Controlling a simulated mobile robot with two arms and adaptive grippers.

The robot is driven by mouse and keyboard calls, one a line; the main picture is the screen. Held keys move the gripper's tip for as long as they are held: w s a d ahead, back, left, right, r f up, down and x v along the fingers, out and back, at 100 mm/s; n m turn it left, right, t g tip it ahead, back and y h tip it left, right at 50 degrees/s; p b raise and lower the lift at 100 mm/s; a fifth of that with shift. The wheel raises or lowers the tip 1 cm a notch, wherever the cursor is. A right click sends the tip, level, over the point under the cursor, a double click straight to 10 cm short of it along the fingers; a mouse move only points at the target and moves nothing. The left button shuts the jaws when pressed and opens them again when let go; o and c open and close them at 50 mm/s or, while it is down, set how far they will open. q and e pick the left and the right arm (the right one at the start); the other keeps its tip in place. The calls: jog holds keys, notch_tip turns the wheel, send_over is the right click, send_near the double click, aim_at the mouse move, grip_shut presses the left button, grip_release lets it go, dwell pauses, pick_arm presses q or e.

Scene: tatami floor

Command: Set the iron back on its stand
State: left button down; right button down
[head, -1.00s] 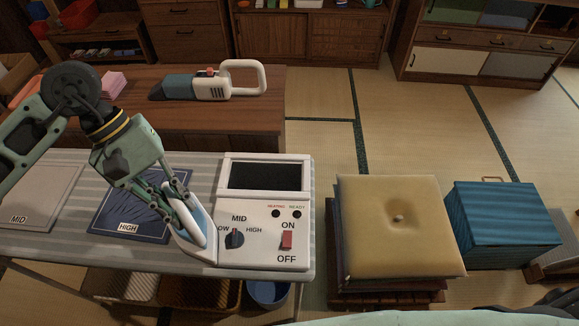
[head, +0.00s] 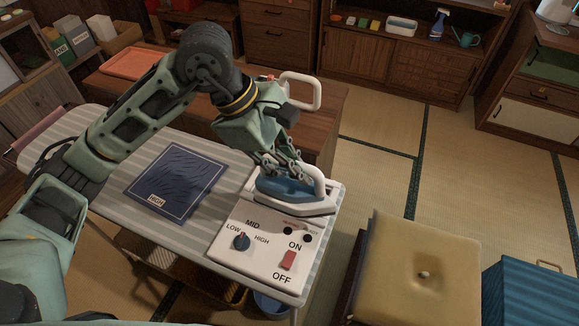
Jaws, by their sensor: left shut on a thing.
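The iron (head: 283,190), blue and white with a white handle, is over the back part of the white stand (head: 262,264), where it hides the dark rest plate. It lies roughly level, with its nose to the left. I cannot tell if its sole touches the plate. My left gripper (head: 288,166) is shut on the iron's handle from above. The front panel of the stand shows a dial (head: 240,241), a red ON/OFF switch (head: 288,260) and two dark lamps. My right gripper is not in view.
The stand is at the right end of the striped ironing board (head: 110,150). A dark blue cloth marked HIGH (head: 176,183) lies left of it. A tan cushion (head: 420,275) on a stack and a blue box (head: 525,295) are at right. Tatami floor is clear behind them.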

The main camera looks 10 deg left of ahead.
pick_arm(q)
jog(key=w+a+f+p, duration=0.2)
jog(key=w+f+p, duration=0.1)
jog(key=w+f, duration=0.5)
jog(key=shift+a+f, duration=0.35)
jog(key=shift+f, duration=0.1)
jog(key=shift+f, duration=0.15)
jog(key=c, duration=1.7)
grip_release()
jog(key=shift+o, duration=0.2)
